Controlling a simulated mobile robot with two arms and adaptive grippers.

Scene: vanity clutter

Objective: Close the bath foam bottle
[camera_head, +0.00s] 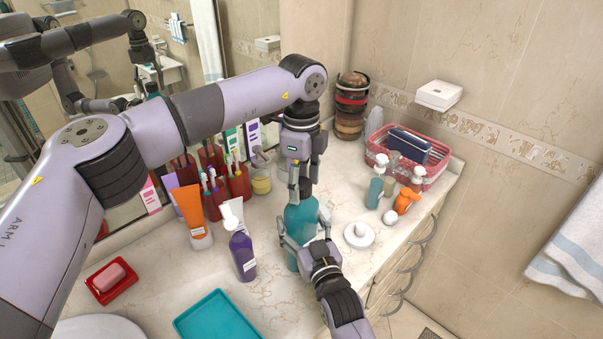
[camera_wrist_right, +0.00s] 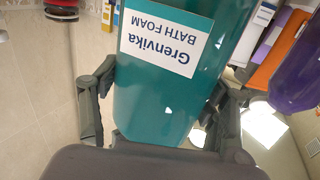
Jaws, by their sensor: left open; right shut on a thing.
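The teal bath foam bottle (camera_head: 301,216) stands on the vanity counter in front of me. Its label, "Grenvika BATH FOAM", reads upside down in the right wrist view (camera_wrist_right: 165,95). My right gripper (camera_head: 305,245) is shut on the bottle's lower body, one finger on each side. My left gripper (camera_head: 305,183) points down over the bottle top and is open, its fingers on either side of a dark piece at the top. I cannot tell whether this dark piece is the neck or a cap, nor whether it is seated.
A purple pump bottle (camera_head: 241,250) and orange tube (camera_head: 192,215) stand left of the bottle. Red toothbrush holders (camera_head: 237,187) are behind. A white round dish (camera_head: 359,235), small pump bottles and a red basket (camera_head: 436,165) are right. A teal tray (camera_head: 218,318) lies in front.

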